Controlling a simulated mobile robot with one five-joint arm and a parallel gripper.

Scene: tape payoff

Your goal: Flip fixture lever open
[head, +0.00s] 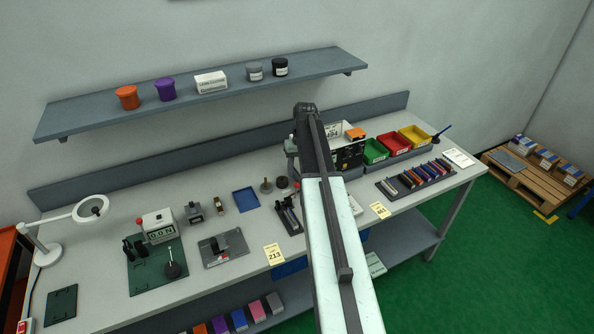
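I cannot tell for sure which thing is the fixture with the lever. One candidate is a green base plate (145,277) at the left of the bench. It bears a white force gauge (160,229) reading about 0.0 N, black upright parts (134,250), a red knob (139,222) and a small dark stand. Another is a grey plate (233,253) with a black block and a touch of red, right of it. A dark holder (288,215) beside my arm is partly covered. My arm crosses the bench's middle; I cannot make out my gripper's fingers.
A shelf (330,63) with cups and a white box hangs above the bench (112,200). A ring lamp (90,208) stands at the left. Green (375,151), red and yellow bins, and a rack of coloured pieces (407,189), are right of my arm. A pallet (550,185) lies at far right.

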